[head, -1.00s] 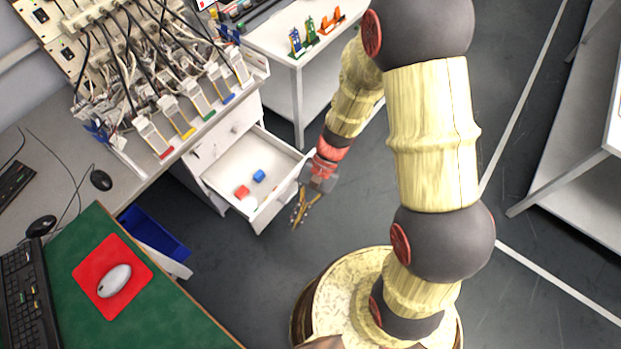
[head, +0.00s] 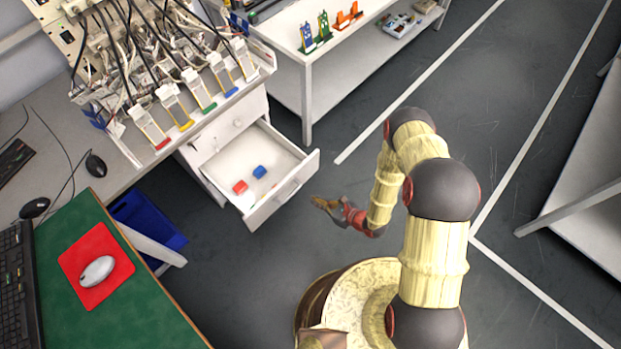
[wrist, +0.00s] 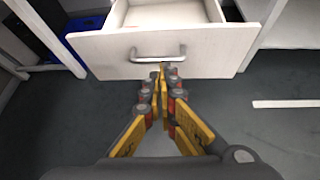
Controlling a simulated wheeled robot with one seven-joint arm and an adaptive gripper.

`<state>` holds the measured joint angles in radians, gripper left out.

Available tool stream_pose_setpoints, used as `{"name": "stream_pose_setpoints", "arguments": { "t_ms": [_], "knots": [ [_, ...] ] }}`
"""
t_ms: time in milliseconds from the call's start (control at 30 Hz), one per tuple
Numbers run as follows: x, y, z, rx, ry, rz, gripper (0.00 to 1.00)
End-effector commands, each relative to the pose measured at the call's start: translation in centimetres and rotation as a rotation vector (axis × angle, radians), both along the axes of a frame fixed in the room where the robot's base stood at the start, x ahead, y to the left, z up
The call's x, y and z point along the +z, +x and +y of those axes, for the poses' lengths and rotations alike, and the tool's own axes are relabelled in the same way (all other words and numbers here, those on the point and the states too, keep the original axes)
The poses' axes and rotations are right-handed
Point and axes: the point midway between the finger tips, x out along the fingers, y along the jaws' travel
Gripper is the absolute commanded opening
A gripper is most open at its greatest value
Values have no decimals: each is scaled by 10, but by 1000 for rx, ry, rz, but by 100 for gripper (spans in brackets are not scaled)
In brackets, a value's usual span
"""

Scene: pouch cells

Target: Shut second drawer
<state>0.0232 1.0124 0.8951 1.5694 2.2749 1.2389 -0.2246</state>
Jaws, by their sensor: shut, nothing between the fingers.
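The open drawer (head: 284,190) is pulled out from the white cabinet under the workbench, with a red block (head: 240,187) and a blue block (head: 259,172) inside. In the wrist view its white front (wrist: 215,52) and metal handle (wrist: 158,55) face me. My gripper (head: 314,201) is just in front of the drawer front, off its right side in the head view. In the wrist view my gripper (wrist: 160,72) has its fingertips together, lined up just below the handle, and holds nothing. I cannot tell whether the fingertips touch the drawer front.
Another drawer front (head: 236,124) above is shut. A blue bin (head: 145,228) sits under the desk to the left. A white table (head: 318,45) with coloured holders stands behind. The grey floor (head: 240,260) before the drawer is clear.

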Motion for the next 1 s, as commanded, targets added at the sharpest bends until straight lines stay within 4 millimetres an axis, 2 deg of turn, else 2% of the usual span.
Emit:
{"name": "stream_pose_setpoints", "arguments": {
  "t_ms": [33, 133, 267, 800, 1000],
  "knots": [
    [0, 10, -6, -33, -11, -16, 0],
    [0, 21, -14, -76, -26, -37, 0],
    [-2, 27, -9, -70, -30, -57, 0],
    [-52, 80, 56, -66, -29, -56, 0],
    [-48, 98, 76, -67, -29, -56, 0]
  ]
}}
